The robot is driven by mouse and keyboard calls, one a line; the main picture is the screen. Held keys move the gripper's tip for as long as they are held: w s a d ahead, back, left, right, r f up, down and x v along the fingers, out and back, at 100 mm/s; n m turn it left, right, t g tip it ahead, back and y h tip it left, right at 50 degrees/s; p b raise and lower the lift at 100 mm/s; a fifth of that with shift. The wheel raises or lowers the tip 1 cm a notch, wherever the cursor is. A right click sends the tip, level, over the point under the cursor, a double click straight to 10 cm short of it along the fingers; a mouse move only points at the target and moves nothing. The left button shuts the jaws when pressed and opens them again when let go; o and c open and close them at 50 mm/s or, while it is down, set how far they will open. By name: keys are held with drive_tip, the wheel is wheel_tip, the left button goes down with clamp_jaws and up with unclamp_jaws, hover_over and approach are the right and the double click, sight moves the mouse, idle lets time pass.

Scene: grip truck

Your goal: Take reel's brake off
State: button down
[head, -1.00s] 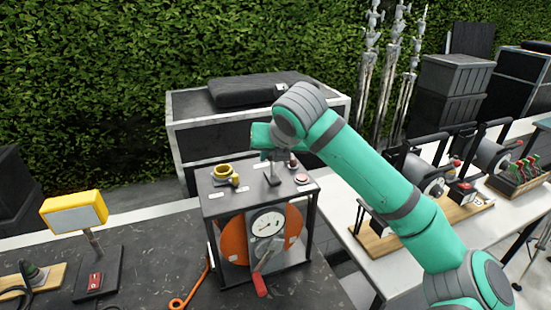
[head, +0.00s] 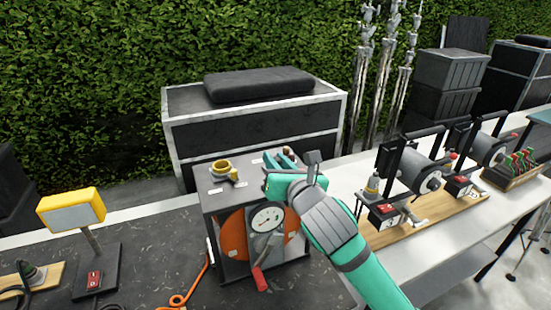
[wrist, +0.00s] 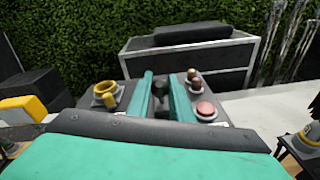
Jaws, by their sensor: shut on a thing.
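The reel (head: 233,236) is orange and sits in a dark box frame (head: 212,202) on the table, behind a round white dial (head: 266,219). A red-handled lever (head: 259,279) hangs at the front. My gripper (head: 281,160) reaches over the right part of the box top. In the wrist view, my gripper (wrist: 163,82) has its two teal fingers on either side of a dark upright knob or lever (wrist: 160,91) on the box top and is shut on it. The fingers and my wrist partly hide it; I cannot tell whether it is the brake.
A yellow ring fitting (head: 221,168) stands on the box top at left. A yellow lamp (head: 72,210) stands at left; an orange cable (head: 192,290) lies by the box.

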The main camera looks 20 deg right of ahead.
drive_tip(key=shift+f, duration=0.2)
drive_tip(key=shift+a+f, duration=0.1)
drive_tip(key=c, duration=1.6)
unclamp_jaws()
drive_tip(key=shift+a, duration=0.1)
drive_tip(key=shift+s, duration=0.1)
drive_tip(key=shift+s+r, duration=0.2)
drive_tip(key=shift+s, duration=0.25)
drive_tip(key=s, duration=0.6)
drive_tip(key=s+r, duration=0.1)
drive_tip(key=s, duration=0.2)
drive_tip(key=shift+s+a, duration=0.3)
drive_tip(key=shift+s, duration=0.1)
